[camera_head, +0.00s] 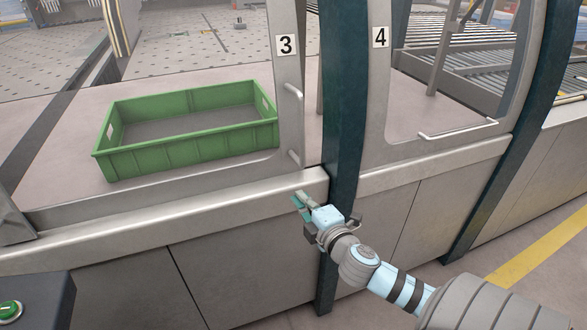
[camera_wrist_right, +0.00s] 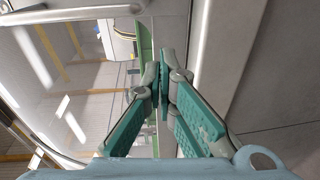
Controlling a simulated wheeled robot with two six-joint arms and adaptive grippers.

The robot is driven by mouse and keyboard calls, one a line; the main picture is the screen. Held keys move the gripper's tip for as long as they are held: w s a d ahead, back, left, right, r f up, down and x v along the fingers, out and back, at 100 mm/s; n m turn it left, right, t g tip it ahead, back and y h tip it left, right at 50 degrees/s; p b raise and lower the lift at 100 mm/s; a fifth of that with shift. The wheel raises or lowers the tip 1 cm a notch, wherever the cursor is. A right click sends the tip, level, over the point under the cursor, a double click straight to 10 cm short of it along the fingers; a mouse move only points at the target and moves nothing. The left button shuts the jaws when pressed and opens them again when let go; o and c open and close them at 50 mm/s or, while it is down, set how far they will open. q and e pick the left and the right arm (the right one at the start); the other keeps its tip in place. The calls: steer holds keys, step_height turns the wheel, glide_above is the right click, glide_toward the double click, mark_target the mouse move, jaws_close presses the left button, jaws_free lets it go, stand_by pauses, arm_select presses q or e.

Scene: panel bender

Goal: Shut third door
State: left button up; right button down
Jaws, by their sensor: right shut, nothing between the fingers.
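The third door (camera_head: 287,75) is a grey framed panel marked with a black 3, with a vertical bar handle (camera_head: 294,122) near its right edge. A strip of the pale surface behind shows between this edge and the dark post (camera_head: 345,100), so a gap stands there. My right gripper (camera_head: 299,199) is shut and empty, below the handle and apart from it, by the sill in front of the door. In the right wrist view its green finger pads (camera_wrist_right: 164,62) are together. My left gripper is out of view.
A green crate (camera_head: 180,155) stands behind the third door's window. A fourth door (camera_head: 380,75) with its own handle (camera_head: 458,130) is right of the post. A grey sill (camera_head: 180,213) runs below the doors. A dark box with a green button (camera_head: 10,309) is at lower left.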

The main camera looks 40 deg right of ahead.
step_height(320, 180, up, 5)
steer(key=a+n+t, duration=0.1)
steer(key=a, duration=0.1)
steer(key=p+x, duration=0.1)
steer(key=x, duration=0.9)
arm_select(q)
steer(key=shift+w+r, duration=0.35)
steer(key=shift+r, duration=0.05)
arm_select(e)
steer(key=s+d, duration=0.2)
steer(key=d, duration=0.1)
steer(key=shift+d+y, duration=0.2)
steer(key=shift+y, duration=0.1)
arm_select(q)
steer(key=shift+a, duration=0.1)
arm_select(e)
steer(key=shift+a, duration=0.1)
